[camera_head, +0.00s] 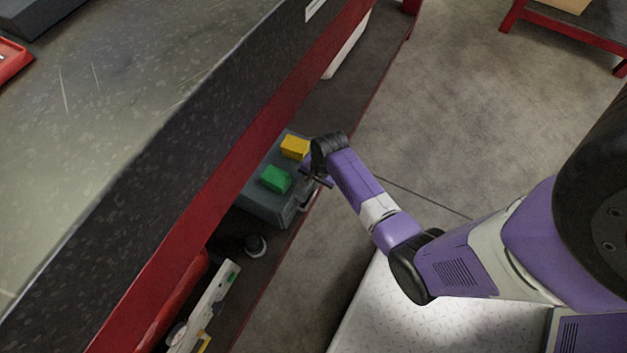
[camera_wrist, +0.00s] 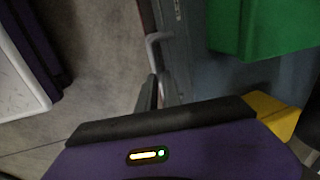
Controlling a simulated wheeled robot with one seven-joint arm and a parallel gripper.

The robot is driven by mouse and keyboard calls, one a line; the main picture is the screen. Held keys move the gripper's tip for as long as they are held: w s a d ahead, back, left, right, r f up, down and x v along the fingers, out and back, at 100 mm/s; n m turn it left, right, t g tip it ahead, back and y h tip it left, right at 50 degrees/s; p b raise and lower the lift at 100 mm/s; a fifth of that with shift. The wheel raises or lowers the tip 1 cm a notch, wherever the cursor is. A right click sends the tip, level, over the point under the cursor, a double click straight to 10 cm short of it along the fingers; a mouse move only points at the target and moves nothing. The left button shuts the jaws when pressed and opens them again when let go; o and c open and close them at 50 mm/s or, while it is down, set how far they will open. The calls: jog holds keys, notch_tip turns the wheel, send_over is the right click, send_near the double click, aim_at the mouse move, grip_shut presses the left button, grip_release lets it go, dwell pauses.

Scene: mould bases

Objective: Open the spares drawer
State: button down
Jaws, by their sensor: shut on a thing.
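A grey drawer unit (camera_head: 268,207) sits under the workbench, with a handle (camera_head: 304,204) on its front, the side towards the open floor. I take it for the spares drawer; no label is readable. My gripper (camera_head: 311,182) is at this front. In the wrist view the pale bar handle (camera_wrist: 153,42) runs down to my dark fingers (camera_wrist: 153,93), which are shut on it. The grip itself is partly hidden by the gripper body. I cannot tell whether the drawer stands a little out.
A green block (camera_head: 276,179) and a yellow block (camera_head: 295,147) sit on top of the grey unit. The red-edged workbench (camera_head: 190,215) overhangs it. A small round dark object (camera_head: 255,245) lies beside it. The concrete floor (camera_head: 460,130) in front is clear.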

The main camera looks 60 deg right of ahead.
jog(key=s+p, duration=0.7)
jog(key=s, duration=0.8)
jog(key=shift+d, duration=0.25)
jog(key=shift+w, duration=0.1)
jog(key=c, duration=1.5)
grip_release()
jog(key=r+p, duration=0.1)
jog(key=r, duration=0.1)
jog(key=s+r+p, duration=0.1)
jog(key=r, duration=0.4)
jog(key=shift+s+r+p, duration=0.2)
jog(key=shift+r+p, duration=0.1)
jog(key=shift+p, duration=0.1)
